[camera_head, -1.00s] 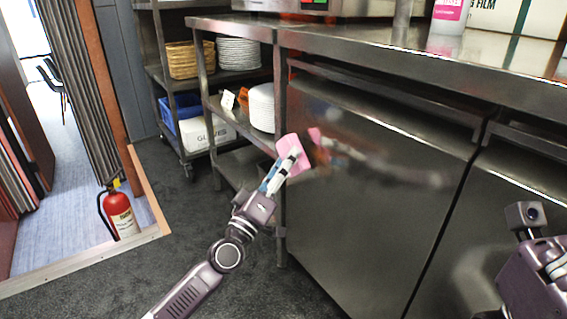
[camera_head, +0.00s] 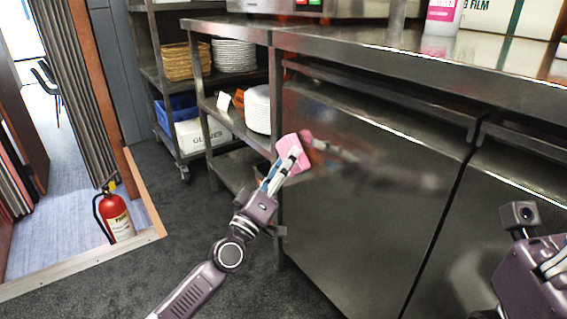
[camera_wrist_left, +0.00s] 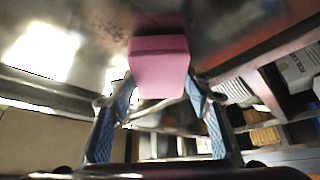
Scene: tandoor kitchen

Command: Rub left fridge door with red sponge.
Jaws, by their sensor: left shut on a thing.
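The sponge (camera_head: 289,150) looks pink. My left gripper (camera_head: 284,168) is shut on it, holding it at the upper left part of the left fridge door (camera_head: 360,220). The sponge also shows in the left wrist view (camera_wrist_left: 160,65), between the blue-padded fingers of the left gripper (camera_wrist_left: 160,108). Its reflection shows in the shiny door right beside it. I cannot tell whether the sponge touches the door. The left fridge door is shut. My right arm is at the lower right edge of the head view, and its fingers are mostly cut off.
A steel counter (camera_head: 350,47) overhangs the doors, with handle rails below it. Shelves with white plates (camera_head: 258,108) stand left of the fridge. A fire extinguisher (camera_head: 117,215) stands by the doorway. Dark floor in front of the fridge is clear.

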